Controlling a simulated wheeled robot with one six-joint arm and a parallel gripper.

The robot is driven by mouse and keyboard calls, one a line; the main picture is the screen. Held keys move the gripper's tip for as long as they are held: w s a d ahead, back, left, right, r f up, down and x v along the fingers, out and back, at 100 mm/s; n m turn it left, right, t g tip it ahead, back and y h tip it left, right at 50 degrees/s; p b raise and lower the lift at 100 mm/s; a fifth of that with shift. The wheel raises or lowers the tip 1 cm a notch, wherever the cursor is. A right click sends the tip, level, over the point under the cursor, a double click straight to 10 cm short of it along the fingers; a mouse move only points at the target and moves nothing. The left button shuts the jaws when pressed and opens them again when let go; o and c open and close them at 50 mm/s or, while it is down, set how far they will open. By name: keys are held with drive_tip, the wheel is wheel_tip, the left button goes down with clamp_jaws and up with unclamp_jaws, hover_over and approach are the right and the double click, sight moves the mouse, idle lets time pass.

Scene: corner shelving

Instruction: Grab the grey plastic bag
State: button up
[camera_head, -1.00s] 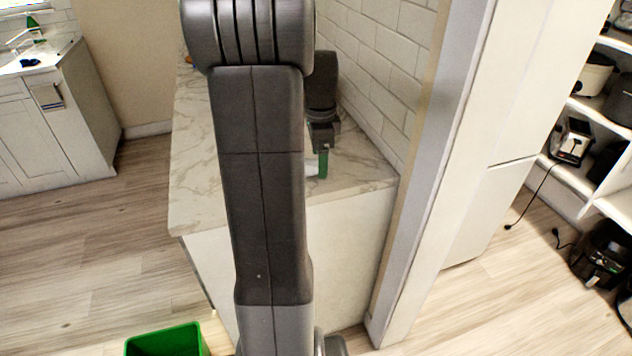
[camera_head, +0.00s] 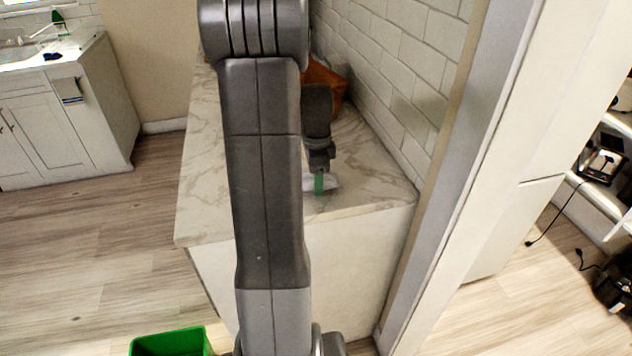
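My gripper (camera_head: 319,183) is over the near end of the marble counter, pointing down, with a narrow green piece at its tip. I cannot tell whether this green piece is a fingertip or a held object. A small pale grey-white thing (camera_head: 332,184) lies on the counter just beside and behind the tip; it may be the grey plastic bag, but it is too small and covered to be sure. Whether my gripper touches it is unclear. The finger opening is hidden, and my arm covers much of the counter.
The marble counter (camera_head: 208,190) has a tiled wall (camera_head: 408,75) along its right side. An orange-brown container (camera_head: 328,76) stands farther back on it. A green bin (camera_head: 170,342) is on the floor at the front left. A white panel and shelving are at right.

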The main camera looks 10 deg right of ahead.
drive_tip(key=c, duration=0.6)
drive_tip(key=shift+r, duration=0.1)
